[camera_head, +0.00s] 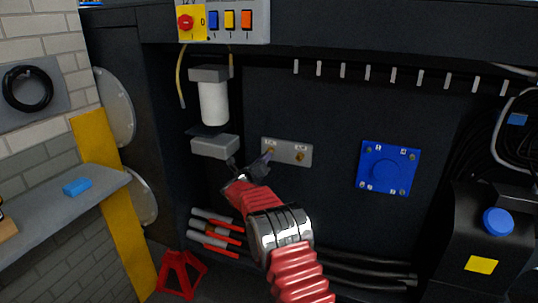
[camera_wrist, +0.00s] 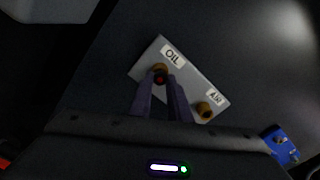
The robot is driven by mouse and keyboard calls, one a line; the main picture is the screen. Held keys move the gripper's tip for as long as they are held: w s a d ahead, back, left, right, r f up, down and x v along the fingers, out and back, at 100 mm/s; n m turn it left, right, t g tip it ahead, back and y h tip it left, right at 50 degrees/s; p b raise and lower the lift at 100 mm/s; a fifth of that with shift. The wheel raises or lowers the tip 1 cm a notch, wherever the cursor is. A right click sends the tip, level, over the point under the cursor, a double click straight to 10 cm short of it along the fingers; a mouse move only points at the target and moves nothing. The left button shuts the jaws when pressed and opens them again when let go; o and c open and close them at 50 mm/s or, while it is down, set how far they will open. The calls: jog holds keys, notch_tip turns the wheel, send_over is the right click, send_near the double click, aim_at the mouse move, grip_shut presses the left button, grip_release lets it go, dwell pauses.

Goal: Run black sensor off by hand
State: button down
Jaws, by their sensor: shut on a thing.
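A light grey plate (camera_head: 287,148) on the dark chassis wall carries two small brass fittings. In the wrist view the plate (camera_wrist: 190,88) has an OIL label at upper left and an AIR label at right. My gripper (camera_head: 266,158) is at the left fitting; in the wrist view its purple fingers (camera_wrist: 161,84) are shut on the sensor (camera_wrist: 160,69) at OIL, which shows a brass body and a dark, reddish end. The fingers partly hide it. The AIR fitting (camera_wrist: 204,109) is brass with a dark centre and stands apart from the fingers.
A grey box (camera_head: 214,146) and white cylindrical filter (camera_head: 213,103) are left of the plate. A blue bolted cover (camera_head: 389,168) is to its right. Grey-orange tubes (camera_head: 216,229) and black hoses lie below. A black tank (camera_head: 487,240) with blue cap stands at right.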

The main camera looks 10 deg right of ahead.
jog(key=n, duration=0.6)
jog(key=shift+a+f, duration=0.15)
jog(key=shift+a, duration=0.1)
jog(key=c, duration=1.6)
grip_release()
jog(key=shift+s+d, duration=0.1)
jog(key=shift+d, duration=0.05)
jog(key=shift+c, duration=1.1)
jog(key=shift+v, duration=1.1)
